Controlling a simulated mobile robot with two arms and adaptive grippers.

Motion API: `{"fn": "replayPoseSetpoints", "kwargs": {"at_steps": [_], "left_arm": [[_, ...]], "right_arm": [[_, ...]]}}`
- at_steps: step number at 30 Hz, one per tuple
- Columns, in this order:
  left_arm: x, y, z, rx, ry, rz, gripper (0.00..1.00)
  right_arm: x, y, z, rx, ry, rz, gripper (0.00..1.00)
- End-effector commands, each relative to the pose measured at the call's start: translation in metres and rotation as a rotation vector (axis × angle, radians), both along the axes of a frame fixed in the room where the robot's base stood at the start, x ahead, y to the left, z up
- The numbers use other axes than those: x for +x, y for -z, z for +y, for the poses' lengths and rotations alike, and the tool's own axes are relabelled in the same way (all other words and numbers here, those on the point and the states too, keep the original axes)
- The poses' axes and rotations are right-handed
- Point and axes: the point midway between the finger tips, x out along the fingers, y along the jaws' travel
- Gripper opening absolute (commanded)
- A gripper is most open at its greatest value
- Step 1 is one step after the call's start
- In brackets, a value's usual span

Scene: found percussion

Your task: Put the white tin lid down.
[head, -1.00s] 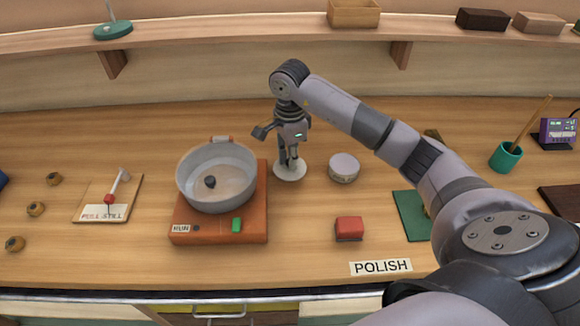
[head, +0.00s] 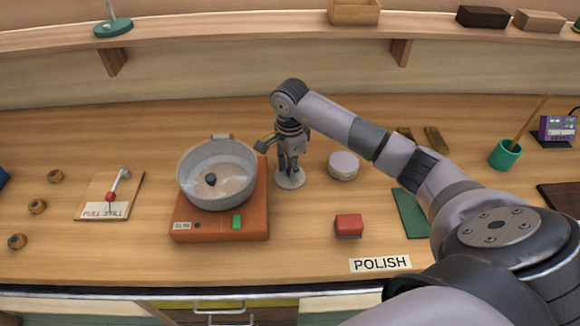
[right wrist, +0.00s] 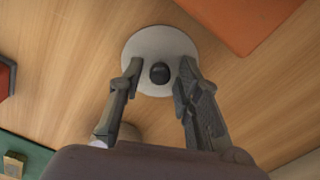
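The white tin lid (head: 290,180) is a pale round disc with a dark knob. It appears to lie flat on the wooden bench, just right of the orange machine. My right gripper (head: 289,170) points down over it. In the right wrist view the lid (right wrist: 158,45) shows whole around its dark knob, and my right gripper (right wrist: 158,78) has its fingers apart on either side of the knob, with gaps between. In the head view the fingers partly hide the knob. My left gripper is out of view.
The orange machine (head: 250,208) carries a grey pan (head: 235,190) close on the left. A round pale tin (head: 343,166) stands close on the right. A red block (head: 348,226) and a green mat (head: 408,215) lie nearer the front. Bench in front of the lid is clear.

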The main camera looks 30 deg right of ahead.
Motion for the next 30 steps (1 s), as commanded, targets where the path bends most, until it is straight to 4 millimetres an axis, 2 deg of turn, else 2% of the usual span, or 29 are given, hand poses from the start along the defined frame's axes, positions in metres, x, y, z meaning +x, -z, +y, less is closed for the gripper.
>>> {"fn": "replayPoseSetpoints", "kwargs": {"at_steps": [12,14,24,30], "left_arm": [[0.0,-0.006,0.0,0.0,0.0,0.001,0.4],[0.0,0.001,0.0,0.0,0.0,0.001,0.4],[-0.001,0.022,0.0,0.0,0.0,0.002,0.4],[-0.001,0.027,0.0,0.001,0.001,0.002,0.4]], "right_arm": [[0.0,-0.006,0.0,0.001,0.0,0.001,0.36],[0.001,-0.01,0.0,-0.001,0.0,-0.003,0.36],[0.001,-0.081,0.0,-0.001,0.0,-0.005,0.36],[0.001,-0.112,0.0,0.0,0.001,-0.002,0.36]]}}
